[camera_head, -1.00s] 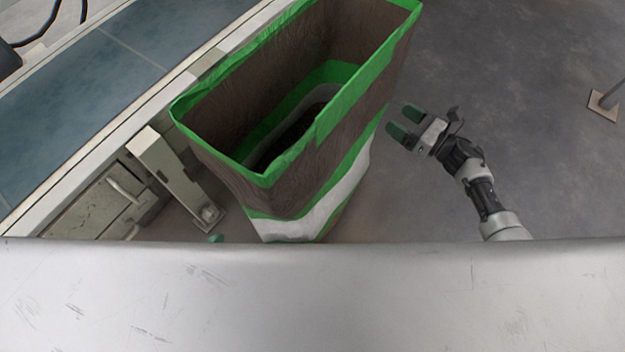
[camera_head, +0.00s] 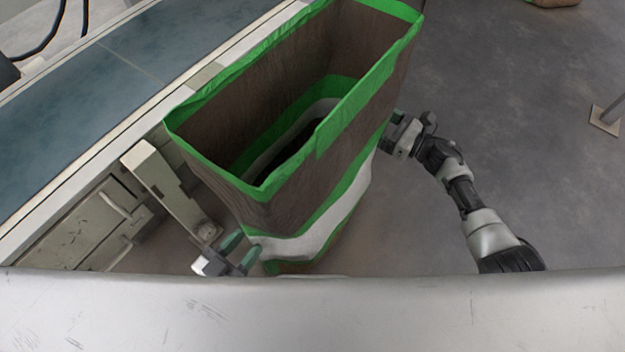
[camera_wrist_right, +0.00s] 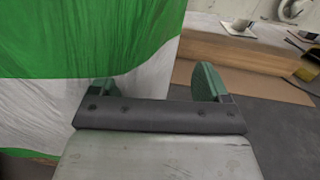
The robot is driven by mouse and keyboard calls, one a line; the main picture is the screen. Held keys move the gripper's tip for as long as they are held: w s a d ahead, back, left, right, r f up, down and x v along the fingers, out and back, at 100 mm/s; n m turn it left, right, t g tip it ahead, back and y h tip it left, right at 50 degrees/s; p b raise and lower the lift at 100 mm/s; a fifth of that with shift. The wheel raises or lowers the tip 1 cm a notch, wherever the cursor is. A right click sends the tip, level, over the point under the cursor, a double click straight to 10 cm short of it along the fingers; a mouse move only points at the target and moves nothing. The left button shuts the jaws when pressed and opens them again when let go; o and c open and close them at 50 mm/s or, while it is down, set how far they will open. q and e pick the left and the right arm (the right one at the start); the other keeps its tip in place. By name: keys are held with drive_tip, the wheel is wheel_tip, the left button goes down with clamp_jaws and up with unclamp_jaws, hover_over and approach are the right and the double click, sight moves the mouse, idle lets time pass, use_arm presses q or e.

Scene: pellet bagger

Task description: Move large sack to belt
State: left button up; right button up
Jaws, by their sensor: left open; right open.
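The large sack (camera_head: 345,165) stands upright and open-topped, brown with green and white bands and a green rim. My left gripper (camera_head: 240,250) is open at the sack's lower near-left corner, its green fingers close to the white band; I cannot tell whether they touch. My right gripper (camera_head: 393,134) is at the sack's right side, its fingertips partly hidden by the sack. In the right wrist view my right gripper (camera_wrist_right: 155,86) is open, with the sack (camera_wrist_right: 75,60) behind and beside its left finger. The blue-grey belt (camera_head: 130,70) runs along the left.
A pale rail (camera_head: 75,190) borders the belt, next to the sack. A beige machine bracket (camera_head: 165,190) stands between the belt frame and the sack. Grey floor (camera_head: 500,130) is open to the right, with a post on a small base plate (camera_head: 605,120).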

sight(263, 224)
use_arm(q)
drive_tip(key=shift+x, duration=2.55)
use_arm(e)
drive_tip(key=shift+x, duration=2.55)
use_arm(q)
drive_tip(key=shift+c, duration=0.4)
use_arm(e)
drive_tip(key=shift+c, duration=0.4)
use_arm(q)
clamp_jaws()
use_arm(e)
drive_tip(key=c, duration=0.7)
clamp_jaws()
use_arm(q)
drive_tip(key=shift+r, duration=0.2)
use_arm(e)
drive_tip(key=shift+w+r, duration=0.1)
drive_tip(key=shift+r, duration=0.1)
